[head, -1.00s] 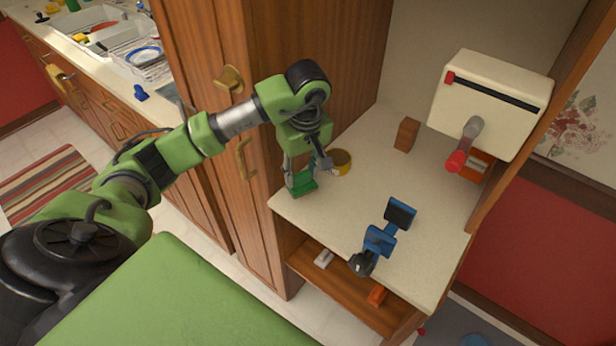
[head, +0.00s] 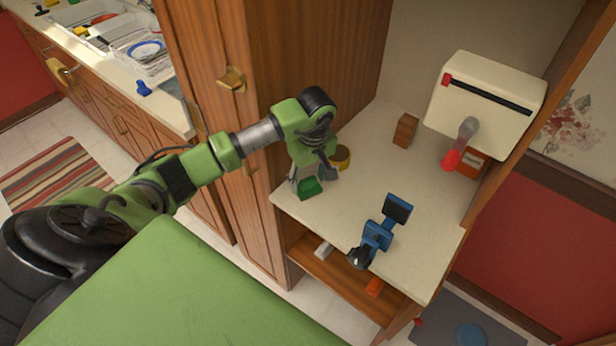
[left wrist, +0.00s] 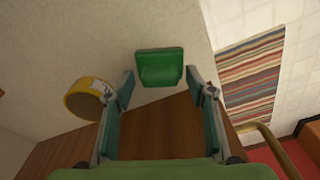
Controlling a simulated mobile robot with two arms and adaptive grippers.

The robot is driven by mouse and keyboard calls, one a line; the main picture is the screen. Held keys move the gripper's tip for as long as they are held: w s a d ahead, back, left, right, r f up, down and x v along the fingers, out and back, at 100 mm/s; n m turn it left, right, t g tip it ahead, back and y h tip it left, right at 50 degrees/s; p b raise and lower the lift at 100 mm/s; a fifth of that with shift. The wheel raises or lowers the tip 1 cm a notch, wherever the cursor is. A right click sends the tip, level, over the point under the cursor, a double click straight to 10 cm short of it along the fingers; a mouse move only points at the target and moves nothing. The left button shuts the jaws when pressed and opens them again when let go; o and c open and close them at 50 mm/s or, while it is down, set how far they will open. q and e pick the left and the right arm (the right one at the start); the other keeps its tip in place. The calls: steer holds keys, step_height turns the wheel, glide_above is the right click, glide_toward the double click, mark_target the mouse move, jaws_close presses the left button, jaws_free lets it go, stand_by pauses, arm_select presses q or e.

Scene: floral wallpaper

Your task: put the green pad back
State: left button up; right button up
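The green pad (head: 309,188) rests on the cream counter (head: 345,225) near its front left corner. In the left wrist view the pad (left wrist: 159,66) lies just beyond and between my left fingertips, with a small gap on each side. My left gripper (head: 312,177) is open and points down at the pad; it also shows in the left wrist view (left wrist: 159,80). My right gripper is in neither view.
A yellow tub (head: 342,155) stands close to my left gripper. A blue and black device (head: 379,236) stands near the front edge. A brown block (head: 405,130) and a white box with a red-tipped lever (head: 484,105) are behind. A tall wooden cabinet (head: 290,70) flanks the left.

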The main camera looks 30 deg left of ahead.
mark_target(311, 190)
arm_select(q)
steer(key=shift+r, duration=0.1)
step_height(311, 190, up, 12)
steer(key=d+b, duration=0.1)
steer(key=b, duration=0.2)
steer(key=shift+s+d, duration=0.15)
steer(key=shift+s, duration=0.2)
